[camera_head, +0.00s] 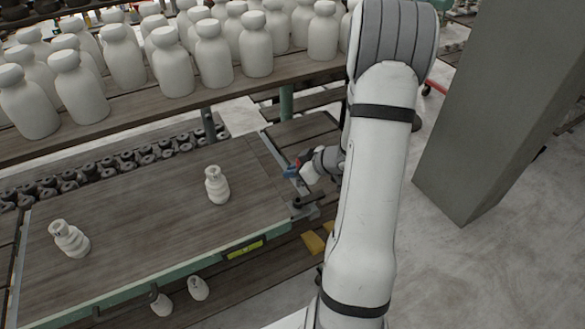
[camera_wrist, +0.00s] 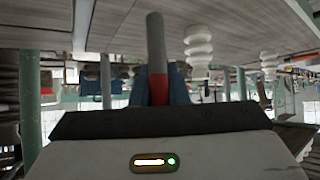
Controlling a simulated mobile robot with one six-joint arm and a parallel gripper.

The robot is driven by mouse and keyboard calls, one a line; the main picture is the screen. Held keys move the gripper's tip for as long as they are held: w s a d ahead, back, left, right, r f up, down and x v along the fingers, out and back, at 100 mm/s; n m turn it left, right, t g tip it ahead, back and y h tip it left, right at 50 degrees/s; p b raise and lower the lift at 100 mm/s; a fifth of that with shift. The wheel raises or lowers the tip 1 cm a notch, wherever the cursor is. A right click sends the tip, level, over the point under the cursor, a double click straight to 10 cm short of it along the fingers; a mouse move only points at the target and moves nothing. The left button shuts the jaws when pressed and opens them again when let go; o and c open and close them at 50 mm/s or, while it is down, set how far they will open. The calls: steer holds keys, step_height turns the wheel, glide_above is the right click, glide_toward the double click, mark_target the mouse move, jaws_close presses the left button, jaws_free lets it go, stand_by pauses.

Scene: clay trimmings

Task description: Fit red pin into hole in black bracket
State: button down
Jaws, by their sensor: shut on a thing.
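My gripper (camera_head: 297,170) is at the right end of the wooden table, its tip low by the edge. In the wrist view its blue fingers (camera_wrist: 160,90) are shut on the red pin (camera_wrist: 158,86). The pin shows a red part between the fingers and a grey shaft beyond them. In the head view a small patch of red (camera_head: 304,159) shows at the gripper. A dark piece at the table's right corner, perhaps the black bracket (camera_head: 304,201), lies just below the gripper in the picture. Its hole cannot be made out, and the pin appears apart from it.
Two white ceramic pieces stand on the table (camera_head: 130,225), one (camera_head: 217,186) near the gripper and one (camera_head: 69,238) at far left. A shelf of white bottles (camera_head: 210,55) is behind. A grey pillar (camera_head: 500,110) stands at right.

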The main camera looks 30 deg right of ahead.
steer(key=shift+f+b, duration=1.55)
steer(key=shift+f, duration=1.1)
steer(key=shift+p, duration=0.85)
steer(key=shift+f+b, duration=1.9)
steer(key=shift+f, duration=1.05)
steer(key=c, duration=1.3)
jaws_free()
steer(key=shift+c, duration=0.2)
steer(key=v, duration=0.7)
steer(key=shift+s+r, duration=0.25)
steer(key=shift+s, duration=0.05)
steer(key=shift+d, duration=0.15)
